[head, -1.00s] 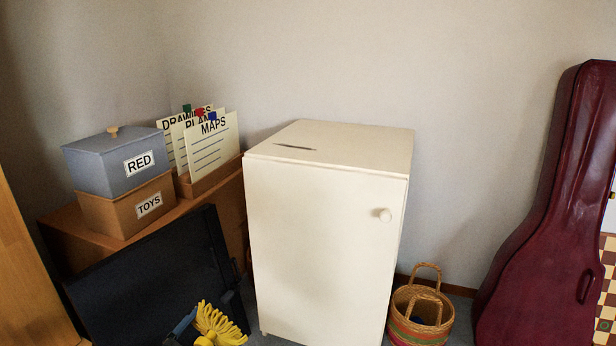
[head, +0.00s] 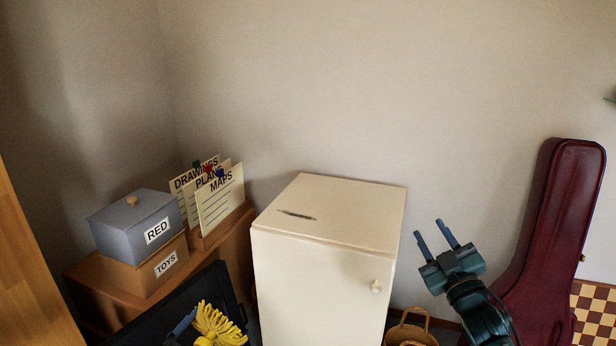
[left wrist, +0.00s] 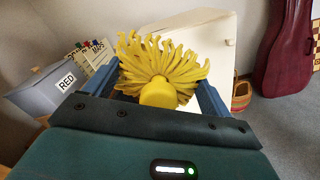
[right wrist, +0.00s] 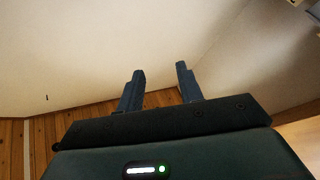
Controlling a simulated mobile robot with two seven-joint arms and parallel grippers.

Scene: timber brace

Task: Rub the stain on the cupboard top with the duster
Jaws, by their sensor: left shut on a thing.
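The white cupboard (head: 320,290) stands in the middle of the head view. A dark, narrow stain (head: 296,214) lies on its top, near the front left. The yellow duster (head: 218,324) is held low, in front and to the left of the cupboard; its strands also fill the middle of the left wrist view (left wrist: 160,65). My left gripper (left wrist: 165,92) is shut on the duster, with a finger on each side of it. My right gripper (head: 433,233) is raised to the right of the cupboard, open and empty; its parted fingers also show in the right wrist view (right wrist: 160,82).
A blue box (head: 137,226) marked RED sits on a TOYS box (head: 146,272) at the left, beside upright folders (head: 218,200). A dark panel (head: 200,300) leans below them. A wicker basket (head: 410,332) and a dark red instrument case (head: 555,240) stand at the right.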

